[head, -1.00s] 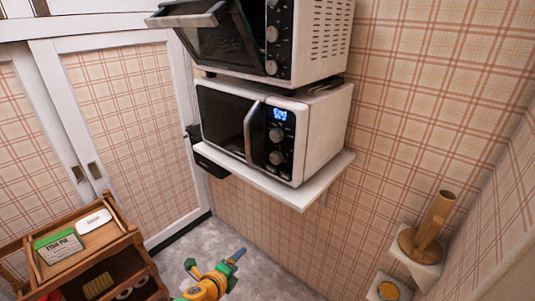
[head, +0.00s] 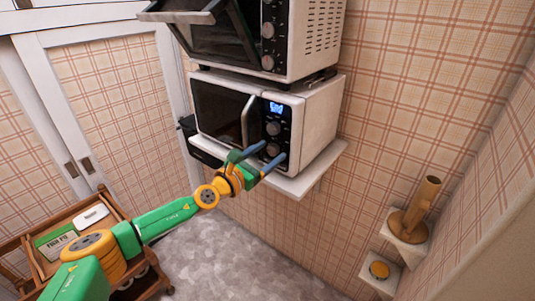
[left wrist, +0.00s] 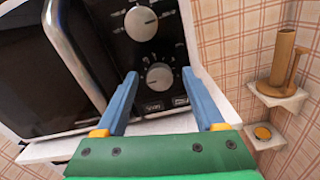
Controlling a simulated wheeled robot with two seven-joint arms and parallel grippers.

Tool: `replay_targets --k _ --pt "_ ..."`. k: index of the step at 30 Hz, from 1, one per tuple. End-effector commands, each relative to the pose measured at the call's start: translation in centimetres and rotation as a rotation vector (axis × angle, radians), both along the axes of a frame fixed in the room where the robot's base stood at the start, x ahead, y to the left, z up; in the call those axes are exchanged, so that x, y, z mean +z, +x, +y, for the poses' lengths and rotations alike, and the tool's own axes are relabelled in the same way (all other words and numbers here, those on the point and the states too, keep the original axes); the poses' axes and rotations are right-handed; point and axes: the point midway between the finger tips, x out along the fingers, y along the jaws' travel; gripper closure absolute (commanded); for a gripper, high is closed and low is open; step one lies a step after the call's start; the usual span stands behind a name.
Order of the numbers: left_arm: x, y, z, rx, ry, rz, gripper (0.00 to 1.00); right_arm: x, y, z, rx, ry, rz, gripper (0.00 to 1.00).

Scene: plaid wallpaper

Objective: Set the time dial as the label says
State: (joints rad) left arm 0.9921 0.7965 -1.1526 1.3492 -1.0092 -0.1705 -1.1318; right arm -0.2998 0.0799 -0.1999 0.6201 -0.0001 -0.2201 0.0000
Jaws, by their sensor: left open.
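The white microwave (head: 312,125) stands on a wall shelf, with a lit blue display (head: 276,108) on its black panel. Its upper dial (head: 273,128) and lower dial (head: 272,149) are silver; both also show in the left wrist view, upper (left wrist: 141,23) and lower (left wrist: 159,77). My left gripper (head: 263,155) is open in front of the lower dial, its blue fingers on either side of it in the wrist view (left wrist: 159,73). I cannot tell whether they touch it. A green and white label (head: 57,241) reading "FISH PIE" lies on the wooden cart; its small print is unreadable. My right gripper is not in view.
A toaster oven (head: 305,35) with its door open sits above the microwave. The microwave's upright handle (head: 246,122) is left of the dials. Small corner shelves at right hold a brown mug-like holder (head: 420,210) and a yellow-topped object (head: 379,270). The floor below is clear.

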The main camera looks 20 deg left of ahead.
Motion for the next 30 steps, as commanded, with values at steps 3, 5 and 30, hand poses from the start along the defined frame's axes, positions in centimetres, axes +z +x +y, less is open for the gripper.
replay_targets --k 3,5,30 --pt "0.02 -0.02 0.01 0.0 -0.001 0.0 0.3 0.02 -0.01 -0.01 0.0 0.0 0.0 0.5" --pt "0.01 -0.02 0.01 0.0 -0.001 0.0 0.46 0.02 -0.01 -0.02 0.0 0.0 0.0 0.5" --pt "0.08 0.03 0.09 0.002 -0.227 0.082 1.0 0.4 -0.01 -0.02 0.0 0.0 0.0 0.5"
